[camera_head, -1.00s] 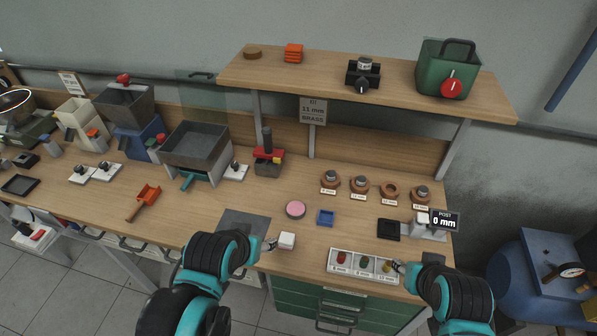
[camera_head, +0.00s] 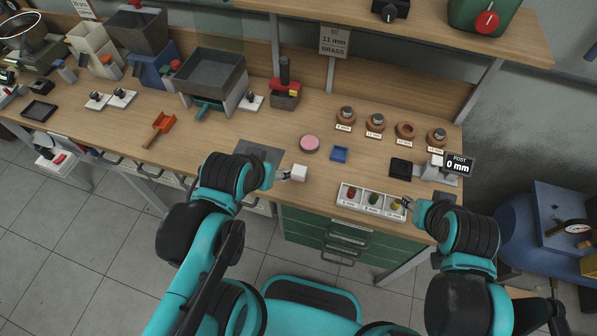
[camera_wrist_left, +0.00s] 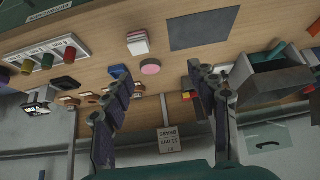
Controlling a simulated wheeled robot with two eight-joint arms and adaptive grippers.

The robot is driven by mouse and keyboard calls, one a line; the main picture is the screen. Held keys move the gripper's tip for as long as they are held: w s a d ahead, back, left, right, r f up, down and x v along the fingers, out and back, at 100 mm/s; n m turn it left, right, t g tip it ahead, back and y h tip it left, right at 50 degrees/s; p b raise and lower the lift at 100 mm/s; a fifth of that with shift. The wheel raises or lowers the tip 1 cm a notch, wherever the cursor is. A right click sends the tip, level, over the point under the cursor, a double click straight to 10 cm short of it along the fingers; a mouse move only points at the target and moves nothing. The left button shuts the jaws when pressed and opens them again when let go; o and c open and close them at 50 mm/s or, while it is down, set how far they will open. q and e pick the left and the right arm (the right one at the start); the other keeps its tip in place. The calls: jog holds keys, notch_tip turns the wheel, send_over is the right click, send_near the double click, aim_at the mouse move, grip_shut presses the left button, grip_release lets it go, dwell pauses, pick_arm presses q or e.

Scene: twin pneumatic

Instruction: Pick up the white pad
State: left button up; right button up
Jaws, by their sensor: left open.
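The white pad (camera_head: 299,172) is a small white block on the wooden bench near its front edge, just right of a dark grey mat. It also shows in the left wrist view (camera_wrist_left: 138,44), upper middle, beyond the fingertips. My left gripper (camera_head: 284,176) is close to the pad's left side in the head view. In the left wrist view its two fingers are spread wide with nothing between them (camera_wrist_left: 160,72). My right gripper (camera_head: 405,203) is small in the head view, at the right end of a white tray; its jaws are too small to read.
The white tray (camera_head: 345,202) holds coloured pieces. The dark grey mat (camera_head: 262,150) is bare. A shelf (camera_head: 460,25) overhangs the back.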

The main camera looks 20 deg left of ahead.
pick_arm(q)
jog(key=m, duration=0.1)
jog(key=m+g+p, duration=0.3)
jog(key=m+g, duration=0.4)
jog(key=m, duration=0.9)
send_over(299, 169)
jog(key=f, duration=0.6)
jog(key=shift+s+d, duration=0.15)
jog(key=shift+s, duration=0.25)
jog(key=shift+w+d+f+m, duration=0.15)
jog(key=shift+f+m, duration=0.45)
jog(key=shift+f, duration=0.05)
notch_tip(299, 169, down, 2)
jog(key=shift+b, duration=0.5)
jog(key=f, duration=0.2)
jog(key=f+b, duration=0.2)
jog(key=f, duration=0.1)
jog(key=shift+w+a+f, duration=0.15)
jog(key=shift+a+f, duration=0.1)
jog(key=shift+f, duration=0.1)
jog(key=shift+r, duration=0.1)
jog(key=c, duration=1.3)
jog(key=shift+r, duration=0.1)
jog(key=shift+c, duration=0.2)
